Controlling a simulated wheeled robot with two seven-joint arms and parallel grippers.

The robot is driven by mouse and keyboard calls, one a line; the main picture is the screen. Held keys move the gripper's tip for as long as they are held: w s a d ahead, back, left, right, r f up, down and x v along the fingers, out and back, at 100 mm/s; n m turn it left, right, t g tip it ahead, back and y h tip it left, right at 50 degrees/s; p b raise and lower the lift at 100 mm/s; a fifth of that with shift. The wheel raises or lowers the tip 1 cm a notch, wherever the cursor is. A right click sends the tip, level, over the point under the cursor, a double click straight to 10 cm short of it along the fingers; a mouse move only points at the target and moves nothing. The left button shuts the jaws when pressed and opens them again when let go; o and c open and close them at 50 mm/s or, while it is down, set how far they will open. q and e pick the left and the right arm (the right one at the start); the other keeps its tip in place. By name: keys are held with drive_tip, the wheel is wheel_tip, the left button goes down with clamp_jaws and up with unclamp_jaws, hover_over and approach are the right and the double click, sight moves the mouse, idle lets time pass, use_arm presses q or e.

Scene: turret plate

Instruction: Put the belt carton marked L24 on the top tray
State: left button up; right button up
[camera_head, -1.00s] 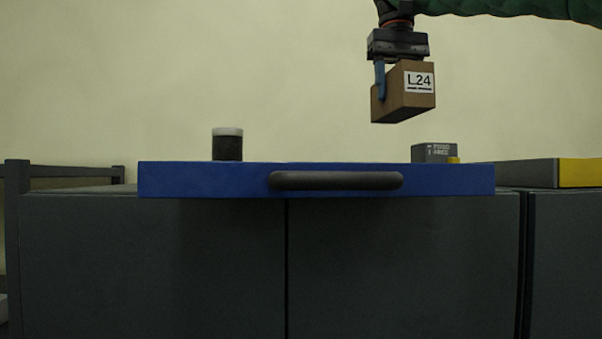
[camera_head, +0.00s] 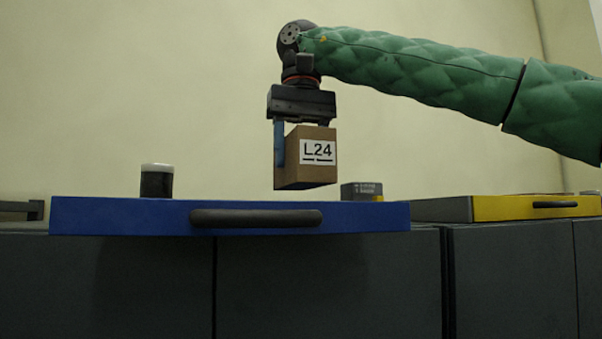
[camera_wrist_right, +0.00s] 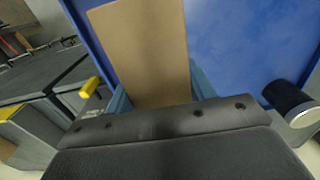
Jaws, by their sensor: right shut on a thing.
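The belt carton marked L24 (camera_head: 308,165) is a brown box with a white label. My right gripper (camera_head: 300,150) comes down from above and is shut on it, a blue finger showing on its left side. The carton hangs upright just above the blue tray (camera_head: 120,217), whose front has a dark handle. In the right wrist view the carton (camera_wrist_right: 145,50) sits between the blue fingers, over the blue tray surface (camera_wrist_right: 235,45). A gap between carton and tray floor cannot be judged, as the tray's front wall hides the floor. My left gripper is not in view.
A dark jar with a white lid (camera_head: 157,181) stands on the tray at the left. A small grey box with a yellow part (camera_head: 361,190) stands at the right. A yellow-fronted tray (camera_head: 540,206) lies further right. Grey cabinets (camera_head: 320,285) are below.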

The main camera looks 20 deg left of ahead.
sight(299, 187)
drive_tip(key=shift+f, duration=0.45)
drive_tip(key=shift+w+a+f+p, duration=0.2)
drive_tip(key=shift+f+p, duration=0.05)
drive_tip(key=shift+f, duration=0.35)
drive_tip(key=shift+w+a+f+p, duration=0.15)
drive_tip(key=shift+f+p, duration=0.1)
drive_tip(key=shift+f, duration=0.55)
drive_tip(key=shift+s+d, duration=0.2)
drive_tip(key=shift+s, duration=0.05)
drive_tip(key=shift+a+f, duration=0.15)
drive_tip(key=o, duration=1.3)
drive_tip(key=shift+w, duration=0.15)
